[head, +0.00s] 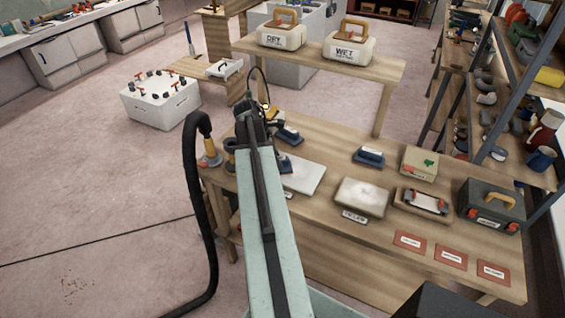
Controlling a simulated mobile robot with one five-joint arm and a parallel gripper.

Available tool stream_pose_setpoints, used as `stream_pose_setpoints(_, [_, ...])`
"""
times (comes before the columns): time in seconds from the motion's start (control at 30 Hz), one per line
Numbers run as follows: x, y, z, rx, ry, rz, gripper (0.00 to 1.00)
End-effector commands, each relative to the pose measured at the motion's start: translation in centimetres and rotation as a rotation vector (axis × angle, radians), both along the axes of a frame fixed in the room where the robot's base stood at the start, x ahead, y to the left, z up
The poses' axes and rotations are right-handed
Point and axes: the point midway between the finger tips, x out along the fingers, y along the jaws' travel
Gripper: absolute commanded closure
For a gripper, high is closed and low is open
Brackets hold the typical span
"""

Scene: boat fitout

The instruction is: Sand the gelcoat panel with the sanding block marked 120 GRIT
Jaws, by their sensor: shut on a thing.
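My gripper (268,119) is over the left end of the workbench, at the far end of my arm. Its jaws are mostly hidden by my wrist; it is shut on what seems to be a sanding block. One dark blue sanding block (290,135) shows right beside the gripper. Another (285,166) is partly hidden by my arm, near a flat white panel (306,177). A third (369,156) lies farther right. A pale mottled panel (362,194) with a small front label lies mid-bench. I cannot read 120 GRIT on any block, nor tell which panel is gelcoat.
The workbench (320,240) also bears a pale box (420,162), a tray (422,203), a green toolbox (492,205) and red cards (451,257). Caddies marked DRY (282,39) and WET (348,47) stand behind. A black hose (191,190) hangs at left.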

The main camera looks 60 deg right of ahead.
Motion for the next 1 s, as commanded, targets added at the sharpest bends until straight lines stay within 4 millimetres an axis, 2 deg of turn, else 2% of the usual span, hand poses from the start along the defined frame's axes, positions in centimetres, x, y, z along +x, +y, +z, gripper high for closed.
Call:
stream_pose_setpoints(0.03, [0.8, 0.0, -0.1, 0.003, -0.005, 0.003, 1.0])
stream_pose_setpoints(0.1, [1.2, 0.0, 0.0, 0.003, -0.006, 0.002, 1.0])
stream_pose_setpoints(0.37, [1.7, 0.1, 0.0, 0.002, -0.005, 0.002, 1.0])
stream_pose_setpoints(0.67, [4.4, 0.2, 0.2, 0.001, -0.002, 0.001, 1.0])
stream_pose_setpoints(1.0, [4.4, 0.2, 0.5, 0.0, -0.001, -0.001, 1.0])
